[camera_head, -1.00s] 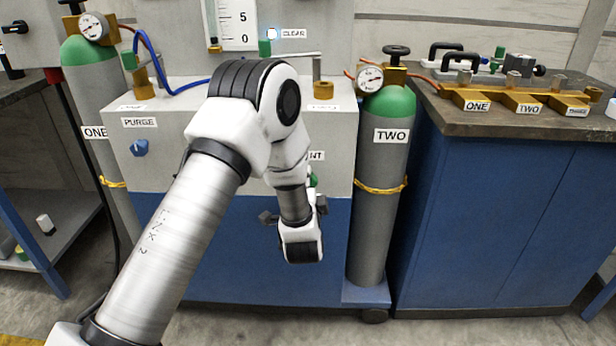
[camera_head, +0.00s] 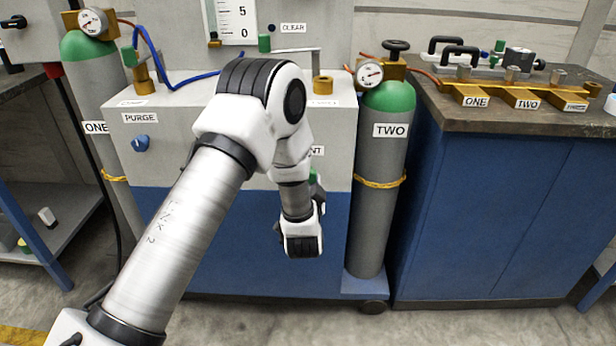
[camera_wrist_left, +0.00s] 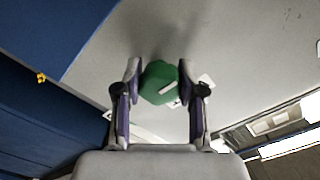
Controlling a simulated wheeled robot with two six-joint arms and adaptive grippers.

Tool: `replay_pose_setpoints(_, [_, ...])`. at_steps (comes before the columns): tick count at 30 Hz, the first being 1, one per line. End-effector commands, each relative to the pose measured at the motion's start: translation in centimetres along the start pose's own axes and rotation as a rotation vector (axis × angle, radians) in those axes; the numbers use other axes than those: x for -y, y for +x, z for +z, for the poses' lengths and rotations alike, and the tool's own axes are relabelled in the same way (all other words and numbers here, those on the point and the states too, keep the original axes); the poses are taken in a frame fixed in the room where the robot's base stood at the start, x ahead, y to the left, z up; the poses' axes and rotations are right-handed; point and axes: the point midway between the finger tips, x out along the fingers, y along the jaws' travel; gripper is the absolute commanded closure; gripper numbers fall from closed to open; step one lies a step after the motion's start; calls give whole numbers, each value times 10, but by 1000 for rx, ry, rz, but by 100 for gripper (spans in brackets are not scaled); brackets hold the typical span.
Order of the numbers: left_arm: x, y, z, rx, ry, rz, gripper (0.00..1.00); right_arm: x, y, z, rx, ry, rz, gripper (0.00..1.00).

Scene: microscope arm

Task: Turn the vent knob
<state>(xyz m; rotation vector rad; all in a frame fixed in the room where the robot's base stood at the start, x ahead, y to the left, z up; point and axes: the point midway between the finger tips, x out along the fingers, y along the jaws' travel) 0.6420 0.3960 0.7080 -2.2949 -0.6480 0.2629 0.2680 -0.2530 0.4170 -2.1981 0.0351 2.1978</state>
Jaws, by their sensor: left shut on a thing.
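The green vent knob (camera_wrist_left: 158,80) with a white mark sits on the grey panel in the left wrist view. My left gripper (camera_wrist_left: 160,84) has a fingertip on either side of the knob and is shut on it. In the head view my left arm covers most of the knob; a bit of green (camera_head: 314,177) shows beside the wrist. The vent label (camera_head: 318,151) is partly hidden by the arm, with only its last letters showing. My right gripper is in neither view.
A blue purge knob (camera_head: 140,144) is on the same cabinet front to the left. Gas cylinder TWO (camera_head: 384,215) stands close right of my left wrist. A dark-topped blue bench (camera_head: 475,215) stands further right. Open floor lies in front.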

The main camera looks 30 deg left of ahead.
Motion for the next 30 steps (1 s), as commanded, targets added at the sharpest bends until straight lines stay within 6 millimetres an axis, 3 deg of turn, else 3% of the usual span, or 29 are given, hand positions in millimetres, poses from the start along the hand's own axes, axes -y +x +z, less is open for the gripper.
replay_pose_setpoints(9, [0,0,0,1,-2,0,96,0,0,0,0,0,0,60])
replay_pose_setpoints(10, [0,0,0,1,-2,0,50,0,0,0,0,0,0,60])
replay_pose_setpoints(12, [0,0,0,1,-2,0,35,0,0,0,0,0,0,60])
replay_pose_setpoints(23, [-1,-6,0,0,-1,2,35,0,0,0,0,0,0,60])
replay_pose_setpoints(26, [-1,-21,0,0,2,4,35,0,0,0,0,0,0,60])
replay_pose_setpoints(30, [-2,-56,0,-1,4,6,35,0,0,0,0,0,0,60])
